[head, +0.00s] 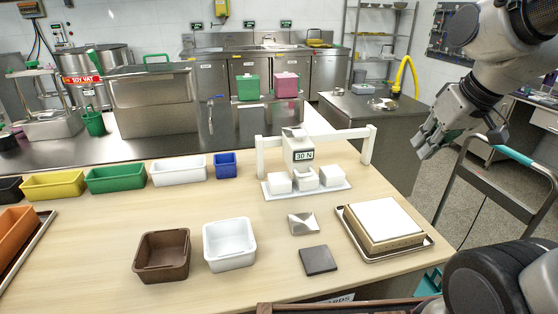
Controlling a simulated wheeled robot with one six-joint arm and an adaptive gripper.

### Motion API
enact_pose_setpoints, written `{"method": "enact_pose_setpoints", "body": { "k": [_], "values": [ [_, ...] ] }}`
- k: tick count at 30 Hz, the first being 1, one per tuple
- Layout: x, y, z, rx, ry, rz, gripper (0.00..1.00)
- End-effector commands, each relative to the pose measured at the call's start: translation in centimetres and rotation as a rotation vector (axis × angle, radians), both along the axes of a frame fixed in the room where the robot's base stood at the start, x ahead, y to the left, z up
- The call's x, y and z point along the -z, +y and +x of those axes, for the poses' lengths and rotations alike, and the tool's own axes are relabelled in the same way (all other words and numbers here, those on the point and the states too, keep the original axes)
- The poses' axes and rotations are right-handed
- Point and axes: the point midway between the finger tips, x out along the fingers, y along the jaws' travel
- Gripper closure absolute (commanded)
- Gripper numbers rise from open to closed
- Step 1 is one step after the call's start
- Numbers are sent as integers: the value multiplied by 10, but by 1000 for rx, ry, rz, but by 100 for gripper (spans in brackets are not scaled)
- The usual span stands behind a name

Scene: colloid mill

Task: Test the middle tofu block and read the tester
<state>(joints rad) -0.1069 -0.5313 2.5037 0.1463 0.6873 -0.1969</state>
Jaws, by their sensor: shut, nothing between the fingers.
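The tester (299,150) is a white frame with a boxy head on the wooden table. Its display (304,156) reads 30 N. Three white tofu blocks stand in a row on a white plate beneath it: the left block (278,182), the middle block (305,179) and the right block (333,176). The tester's head is above the middle block, and a white part reaches down to it; I cannot tell whether it presses in. My gripper (424,148) is shut and empty, in the air to the right of the tester, beyond the table's right edge.
A metal tray with a white slab (384,221) lies at the right. A dark square (318,261), a metal piece (303,223), a brown bin (162,255) and a white bin (229,243) are in front. Coloured bins line the back left. A grey cart (510,190) stands right.

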Motion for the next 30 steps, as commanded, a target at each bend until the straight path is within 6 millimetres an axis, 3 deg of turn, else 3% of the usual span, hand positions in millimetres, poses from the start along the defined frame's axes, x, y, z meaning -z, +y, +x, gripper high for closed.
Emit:
{"method": "enact_pose_setpoints", "body": {
  "k": [11, 14, 19, 24, 30],
  "values": [
    [4, 111, 105, -296, -288, 12, 100],
    [13, 149, 135, -360, -379, -12, 100],
    [50, 229, 182, -463, -570, -152, 100],
    [98, 289, 196, -529, -741, -433, 100],
    [148, 327, 167, -597, -882, -879, 100]
  ]
}}
